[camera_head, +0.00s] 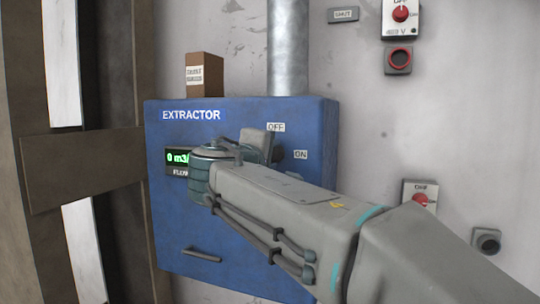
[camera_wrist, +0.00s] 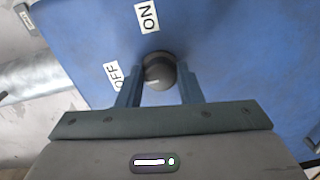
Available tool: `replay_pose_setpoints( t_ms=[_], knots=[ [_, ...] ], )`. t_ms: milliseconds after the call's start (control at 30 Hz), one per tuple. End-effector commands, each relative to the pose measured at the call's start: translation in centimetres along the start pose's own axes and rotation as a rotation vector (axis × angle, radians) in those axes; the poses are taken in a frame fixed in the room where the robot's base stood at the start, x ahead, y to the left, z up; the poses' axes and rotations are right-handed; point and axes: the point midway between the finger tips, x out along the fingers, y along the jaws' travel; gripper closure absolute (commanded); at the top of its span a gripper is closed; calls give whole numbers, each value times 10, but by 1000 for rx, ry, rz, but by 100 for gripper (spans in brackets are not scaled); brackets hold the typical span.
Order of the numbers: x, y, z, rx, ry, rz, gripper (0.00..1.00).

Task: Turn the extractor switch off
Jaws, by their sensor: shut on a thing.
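The blue extractor box (camera_head: 240,220) is fixed to the wall and shows an OFF label (camera_head: 276,127) and an ON label (camera_head: 300,154). The dark round extractor switch (camera_wrist: 157,70) sits near these labels. In the wrist view the ON label (camera_wrist: 148,17) is above it and the OFF label (camera_wrist: 112,75) is to its left. My gripper (camera_wrist: 160,80) is shut on the switch, one finger on each side. In the head view my gripper (camera_head: 268,146) and arm hide most of the switch. I cannot tell which label the switch points to.
A green display (camera_head: 178,158) reading 0 is partly hidden by my wrist. A metal pipe (camera_head: 288,50) rises from the box, and a brown block (camera_head: 205,75) stands on top. Other switch panels (camera_head: 401,18) are on the wall at right. A handle (camera_head: 202,254) sits low on the box.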

Motion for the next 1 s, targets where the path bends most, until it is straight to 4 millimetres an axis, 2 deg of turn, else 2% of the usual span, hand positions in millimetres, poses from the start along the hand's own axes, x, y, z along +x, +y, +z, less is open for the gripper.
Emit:
replay_pose_setpoints(
  t_ms=[167, 200, 233, 533, 667, 767, 1000],
  knots=[
    [1, 0, 1, -2, -3, 0, 90],
    [1, 0, 1, -2, -3, 0, 56],
    [1, 0, 1, -2, -3, 0, 48],
    [-1, 0, -1, 0, 0, 0, 48],
    [-12, 0, 0, 1, 1, 1, 48],
    [-29, -1, -1, 0, 3, 1, 48],
    [-84, -1, 1, 0, 1, 1, 48]
  ],
)
